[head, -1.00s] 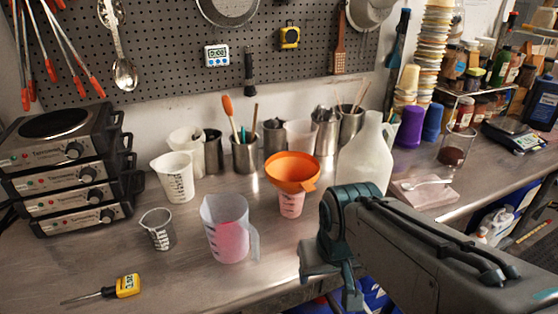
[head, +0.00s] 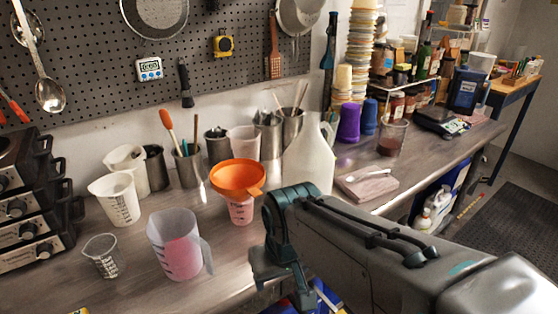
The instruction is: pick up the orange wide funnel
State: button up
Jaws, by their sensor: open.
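The orange wide funnel (head: 238,178) sits mouth up in a small cup with pink contents (head: 240,211) on the metal bench. Its handle tab points right. My arm reaches in from the lower right, and my gripper (head: 268,284) is open and empty. In the picture it is below and to the right of the funnel, near the bench's front edge, apart from it. The funnel's spout is hidden inside the cup.
A pitcher with pink liquid (head: 178,246) stands left of the funnel. A large white jug (head: 311,158) stands close on its right. Utensil pots (head: 187,168) line the back. A small beaker (head: 102,256) stands at front left. A pink block (head: 366,186) lies farther right.

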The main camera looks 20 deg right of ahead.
aim_at(236, 179)
jog(key=k, duration=0.5)
jog(key=z, duration=1.5)
jog(key=i, duration=1.4)
jog(key=u, duration=2.65)
